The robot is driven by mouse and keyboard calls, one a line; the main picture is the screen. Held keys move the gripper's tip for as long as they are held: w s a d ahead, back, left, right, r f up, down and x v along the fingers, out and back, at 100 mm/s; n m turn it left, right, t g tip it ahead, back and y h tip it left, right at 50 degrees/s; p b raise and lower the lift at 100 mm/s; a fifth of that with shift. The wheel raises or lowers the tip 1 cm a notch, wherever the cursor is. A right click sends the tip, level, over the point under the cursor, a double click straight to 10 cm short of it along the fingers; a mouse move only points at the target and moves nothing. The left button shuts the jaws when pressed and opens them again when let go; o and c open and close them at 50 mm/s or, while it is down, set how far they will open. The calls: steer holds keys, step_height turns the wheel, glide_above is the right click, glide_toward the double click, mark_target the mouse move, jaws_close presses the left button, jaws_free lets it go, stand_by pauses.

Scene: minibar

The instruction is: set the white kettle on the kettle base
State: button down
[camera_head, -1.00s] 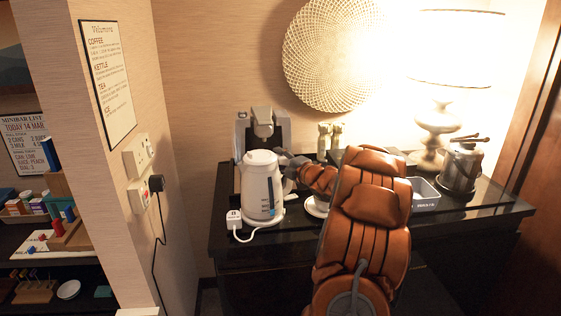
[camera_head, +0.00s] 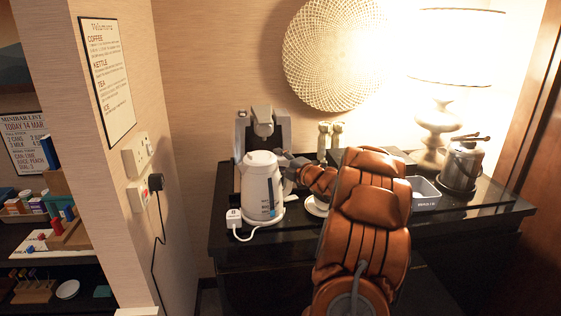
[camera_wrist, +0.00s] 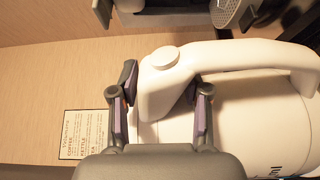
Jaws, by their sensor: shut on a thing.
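The white kettle (camera_head: 261,187) stands upright at the left front of the black counter, in front of the coffee machine. In the wrist view the kettle (camera_wrist: 255,112) fills the right side. My gripper (camera_wrist: 160,115) has its two fingers on either side of the kettle's handle top, shut on it. The kettle base (camera_head: 272,219) shows as a white rim under the kettle, with a white cord. I cannot tell whether the kettle is fully seated.
A white plug block (camera_head: 233,217) sits left of the base. A grey coffee machine (camera_head: 264,128) stands close behind the kettle. A white saucer (camera_head: 316,207) lies to its right.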

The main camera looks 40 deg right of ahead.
mark_target(286, 164)
stand_by(0.3)
steer(key=c, duration=0.9)
jaws_free()
steer(key=shift+o, duration=0.4)
steer(key=shift+f, duration=0.1)
steer(key=shift+f, duration=0.1)
steer(key=shift+s, duration=0.1)
steer(key=shift+s+a+f+b, duration=0.15)
steer(key=shift+s+b, duration=0.65)
steer(key=shift+s, duration=0.5)
steer(key=shift+s+a+r+b, duration=0.1)
steer(key=shift+s+r+b, duration=0.1)
steer(key=shift+s, duration=0.35)
steer(key=shift+s+r+b, duration=0.1)
steer(key=shift+s+b, duration=0.1)
steer(key=shift+s, duration=0.3)
steer(key=shift+s+a+f+b, duration=0.1)
steer(key=shift+s+b, duration=0.1)
steer(key=shift+s, duration=0.45)
steer(key=shift+s+a+f+b, duration=0.1)
steer(key=shift+s+b, duration=0.1)
steer(key=shift+s, duration=0.45)
steer(key=shift+s+a+r+b, duration=0.15)
steer(key=shift+s+b, duration=0.1)
steer(key=shift+s, duration=0.65)
steer(key=shift+s+a+b, duration=0.1)
steer(key=shift+s+b, duration=0.1)
steer(key=shift+s, duration=0.65)
